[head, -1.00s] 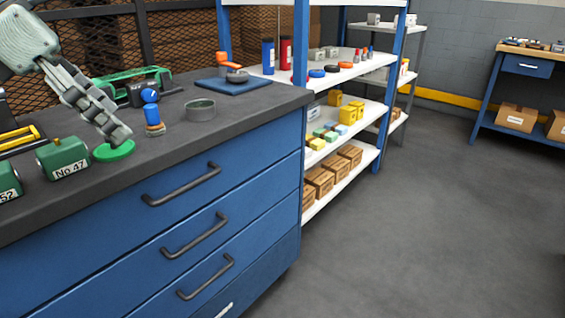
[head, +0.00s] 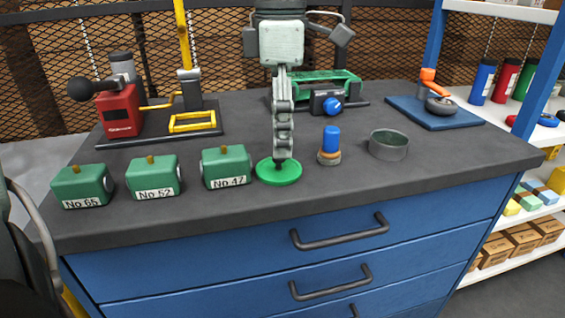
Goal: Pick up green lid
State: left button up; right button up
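The green lid (head: 279,172) is a flat round disc on the dark workbench, near its front edge in the head view. It lies just right of the green box labelled No 47 (head: 226,168). My gripper, which I take to be the right one (head: 282,158), points straight down over the lid. Its fingertips are at the lid's middle, where a small dark part, perhaps a knob, shows. The fingers are seen edge-on, so I cannot tell if they are open or shut. The lid looks flat on the bench. My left gripper is not seen.
Green boxes No 52 (head: 152,177) and No 65 (head: 83,187) stand to the left. A blue-topped stamp-like piece (head: 330,147) and an open grey round tin (head: 388,146) stand to the right. A red machine (head: 119,111) and a blue mat (head: 434,112) are further back.

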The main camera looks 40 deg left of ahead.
aim_at(279, 164)
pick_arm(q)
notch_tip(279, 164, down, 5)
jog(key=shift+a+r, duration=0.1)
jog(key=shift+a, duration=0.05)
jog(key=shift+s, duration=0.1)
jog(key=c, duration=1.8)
